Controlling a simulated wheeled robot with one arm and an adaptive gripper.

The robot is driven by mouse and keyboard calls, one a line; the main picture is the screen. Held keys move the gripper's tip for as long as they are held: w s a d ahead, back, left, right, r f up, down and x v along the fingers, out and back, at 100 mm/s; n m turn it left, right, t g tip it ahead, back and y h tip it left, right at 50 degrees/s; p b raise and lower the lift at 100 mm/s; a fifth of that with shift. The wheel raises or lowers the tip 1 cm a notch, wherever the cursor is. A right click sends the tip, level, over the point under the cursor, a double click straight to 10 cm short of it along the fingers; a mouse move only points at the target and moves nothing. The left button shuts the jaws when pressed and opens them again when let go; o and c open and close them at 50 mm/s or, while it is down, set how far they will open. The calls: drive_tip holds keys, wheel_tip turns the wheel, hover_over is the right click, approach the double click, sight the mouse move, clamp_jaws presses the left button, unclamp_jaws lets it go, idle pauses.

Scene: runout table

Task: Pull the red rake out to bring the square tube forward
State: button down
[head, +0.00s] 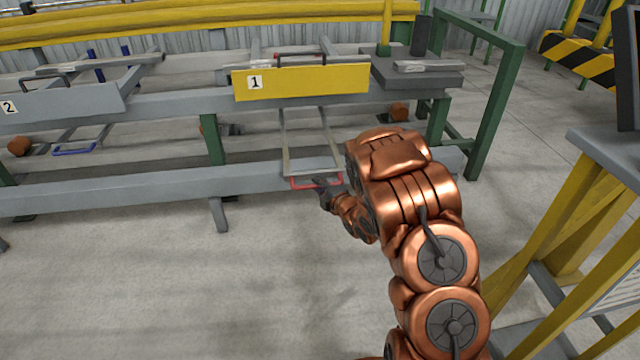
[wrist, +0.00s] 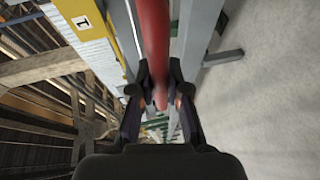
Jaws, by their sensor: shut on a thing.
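The red rake's handle (head: 305,184) is a red bar low in front of the table, below the yellow panel marked 1. Two grey rods (head: 286,145) run back from it under the table. My gripper (head: 321,186) is at the right part of this handle and shut on it. In the wrist view the red bar (wrist: 152,35) runs between the fingers of my gripper (wrist: 157,92). Long grey pieces lie on the table top behind the panel, partly hidden; I cannot tell which is the square tube.
The yellow panel (head: 305,82) hangs on the table front. A grey panel marked 2 (head: 60,103) and a blue handle (head: 73,151) are at the left. A green frame (head: 493,105) stands at the right. A yellow-legged stand (head: 550,220) is at far right. The floor in front is clear.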

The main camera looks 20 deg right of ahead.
drive_tip(key=shift+s+a+f, duration=0.15)
drive_tip(key=shift+s+f, duration=0.05)
drive_tip(key=shift+s, duration=0.05)
drive_tip(key=c, duration=1.1)
unclamp_jaws()
drive_tip(key=shift+r, duration=0.15)
drive_tip(key=shift+c, duration=0.2)
drive_tip(key=v, duration=0.7)
drive_tip(key=shift+s, duration=0.2)
